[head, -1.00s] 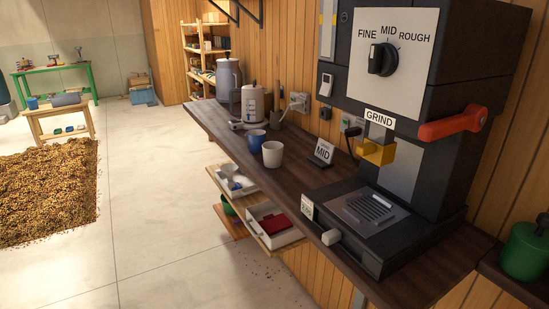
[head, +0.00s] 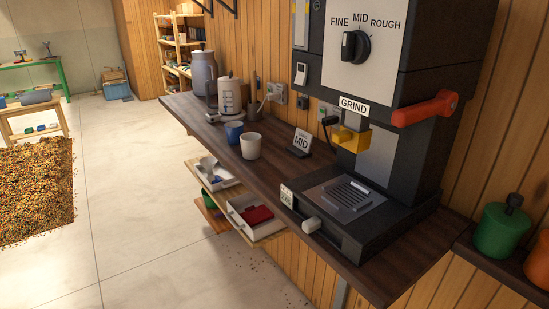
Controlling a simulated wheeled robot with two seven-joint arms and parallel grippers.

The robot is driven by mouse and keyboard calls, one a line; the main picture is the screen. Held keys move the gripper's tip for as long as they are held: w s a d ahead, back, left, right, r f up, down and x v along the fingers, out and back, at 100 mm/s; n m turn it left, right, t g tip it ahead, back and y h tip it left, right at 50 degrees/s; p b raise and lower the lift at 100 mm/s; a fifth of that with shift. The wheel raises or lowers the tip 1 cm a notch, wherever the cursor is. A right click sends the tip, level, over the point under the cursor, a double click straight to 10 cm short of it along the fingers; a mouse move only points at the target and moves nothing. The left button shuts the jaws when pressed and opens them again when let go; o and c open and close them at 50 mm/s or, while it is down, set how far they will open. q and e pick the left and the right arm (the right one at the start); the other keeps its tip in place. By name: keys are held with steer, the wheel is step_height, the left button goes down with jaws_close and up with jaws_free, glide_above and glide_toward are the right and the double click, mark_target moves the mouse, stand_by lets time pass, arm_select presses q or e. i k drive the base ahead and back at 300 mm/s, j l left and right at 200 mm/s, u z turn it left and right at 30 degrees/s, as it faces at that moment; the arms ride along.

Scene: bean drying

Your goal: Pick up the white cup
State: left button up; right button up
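The white cup (head: 250,147) stands upright on the dark wooden counter (head: 283,181), left of the grinder. A blue cup (head: 234,132) stands just behind it to the left. Neither of my grippers shows in the head view, so nothing is seen touching the white cup.
The large grinder (head: 378,160) with a red lever (head: 425,109) fills the right side. A "MID" card (head: 300,143) stands right of the cup, and a white kettle (head: 230,98) is behind. Trays (head: 237,217) sit on shelves below the counter.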

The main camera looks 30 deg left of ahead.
mark_target(250, 142)
steer(key=i+j+u, duration=0.1)
steer(key=j, duration=0.3)
steer(key=i+j, duration=0.15)
steer(key=j, duration=0.2)
steer(key=i+j+u, duration=0.15)
steer(key=j, duration=0.2)
steer(key=i+j, duration=0.1)
steer(key=j, duration=0.25)
steer(key=i+j+u, duration=0.15)
steer(key=j, duration=0.2)
steer(key=i+j, duration=0.15)
steer(key=j, duration=0.2)
steer(key=u, duration=0.05)
